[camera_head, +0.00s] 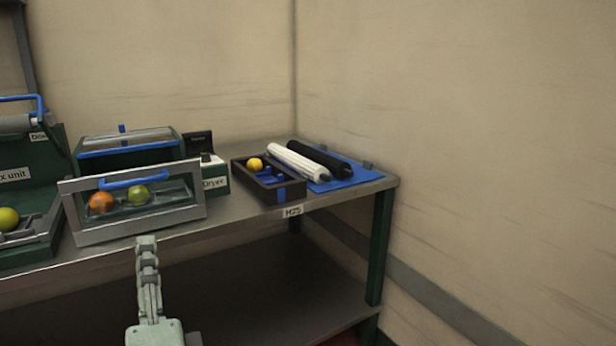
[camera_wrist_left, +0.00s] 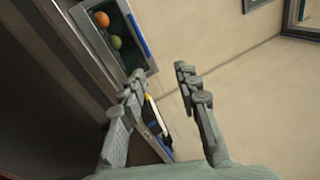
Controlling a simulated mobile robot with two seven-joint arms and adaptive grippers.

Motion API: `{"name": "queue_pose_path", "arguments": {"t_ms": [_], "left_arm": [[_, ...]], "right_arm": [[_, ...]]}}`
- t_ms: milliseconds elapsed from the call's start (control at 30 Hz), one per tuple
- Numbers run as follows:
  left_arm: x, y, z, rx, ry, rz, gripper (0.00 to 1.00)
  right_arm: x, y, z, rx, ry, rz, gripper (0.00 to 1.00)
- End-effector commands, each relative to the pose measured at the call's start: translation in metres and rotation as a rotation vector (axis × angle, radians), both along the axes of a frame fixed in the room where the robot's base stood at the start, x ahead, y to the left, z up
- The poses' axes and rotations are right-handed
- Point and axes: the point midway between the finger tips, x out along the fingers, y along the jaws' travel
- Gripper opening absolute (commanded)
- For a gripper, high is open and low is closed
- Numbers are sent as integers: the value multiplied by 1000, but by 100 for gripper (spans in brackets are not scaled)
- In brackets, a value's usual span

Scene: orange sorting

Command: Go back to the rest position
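My left gripper (camera_head: 147,270) shows at the bottom of the head view, in front of the table edge and below the glass-fronted box. In the left wrist view my left gripper (camera_wrist_left: 158,88) has its two fingers spread apart with nothing between them. My right gripper is in neither view. An orange fruit (camera_head: 102,202) and a yellow-green fruit (camera_head: 138,195) sit behind the glass of the box (camera_head: 190,214). A yellow fruit (camera_head: 255,164) lies in a black tray (camera_head: 291,193). Another yellow-green fruit (camera_head: 8,219) sits at the far left.
The metal table (camera_head: 240,213) has a lower shelf (camera_head: 230,265). A white roller (camera_head: 297,161) and a black roller (camera_head: 319,158) lie on a blue mat (camera_head: 352,181). Green units stand along the back left. Walls close off the back and right.

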Motion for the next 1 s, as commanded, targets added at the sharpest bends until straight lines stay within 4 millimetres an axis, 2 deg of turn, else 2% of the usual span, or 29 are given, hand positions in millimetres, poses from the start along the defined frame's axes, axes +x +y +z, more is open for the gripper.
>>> {"name": "queue_pose_path", "arguments": {"t_ms": [233,500,533,700,867,967,1000], "left_arm": [[0,4,-1,197,0,-41,32],[-1,8,-2,403,0,-83,32],[2,10,-7,405,11,-88,32],[23,33,-63,259,139,-103,32],[35,61,-123,105,263,-99,32],[39,84,-170,-23,356,-77,32],[38,96,-193,-85,396,-62,32]], "right_arm": [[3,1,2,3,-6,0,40],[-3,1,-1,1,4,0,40],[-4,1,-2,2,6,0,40],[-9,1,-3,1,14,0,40],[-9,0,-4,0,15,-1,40],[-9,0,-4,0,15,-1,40],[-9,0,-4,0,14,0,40]]}}
